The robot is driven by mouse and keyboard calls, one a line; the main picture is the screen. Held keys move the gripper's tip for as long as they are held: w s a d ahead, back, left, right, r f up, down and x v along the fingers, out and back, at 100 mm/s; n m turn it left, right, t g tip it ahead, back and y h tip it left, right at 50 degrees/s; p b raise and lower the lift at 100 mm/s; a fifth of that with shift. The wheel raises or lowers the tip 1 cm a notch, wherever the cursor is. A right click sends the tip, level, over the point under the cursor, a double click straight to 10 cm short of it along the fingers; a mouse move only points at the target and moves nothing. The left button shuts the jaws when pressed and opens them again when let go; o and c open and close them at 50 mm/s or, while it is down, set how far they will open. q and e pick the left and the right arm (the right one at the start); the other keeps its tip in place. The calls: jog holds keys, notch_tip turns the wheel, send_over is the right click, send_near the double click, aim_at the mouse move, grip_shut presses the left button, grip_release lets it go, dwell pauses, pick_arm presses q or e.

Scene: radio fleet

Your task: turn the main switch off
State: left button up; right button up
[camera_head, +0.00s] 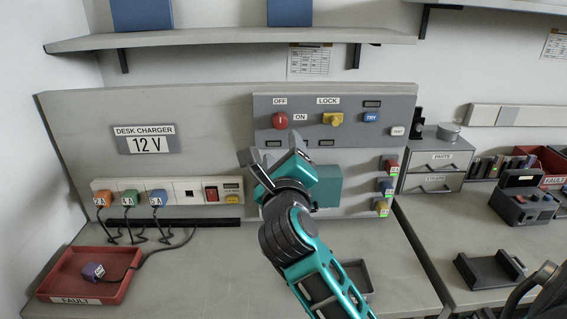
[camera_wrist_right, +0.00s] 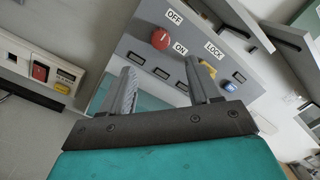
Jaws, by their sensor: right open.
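The main switch is a round red knob (camera_head: 280,120) with a short white mark on a grey panel (camera_head: 350,107). OFF is printed above it and ON to its right. In the head view the mark looks upright. My right gripper (camera_head: 270,149) is open and empty, just below the knob in the picture. In the right wrist view the knob (camera_wrist_right: 161,39) shows beyond the fingertips (camera_wrist_right: 161,70), between the two fingers; neither finger appears to touch it. My left gripper is not in view.
A yellow LOCK knob (camera_head: 333,119) and a blue TRY button (camera_head: 371,117) sit right of the switch. A charger strip (camera_head: 172,190) with several plugs is at left. A shelf (camera_head: 230,40) overhangs the panel.

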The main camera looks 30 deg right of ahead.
jog(key=shift+v, duration=1.5)
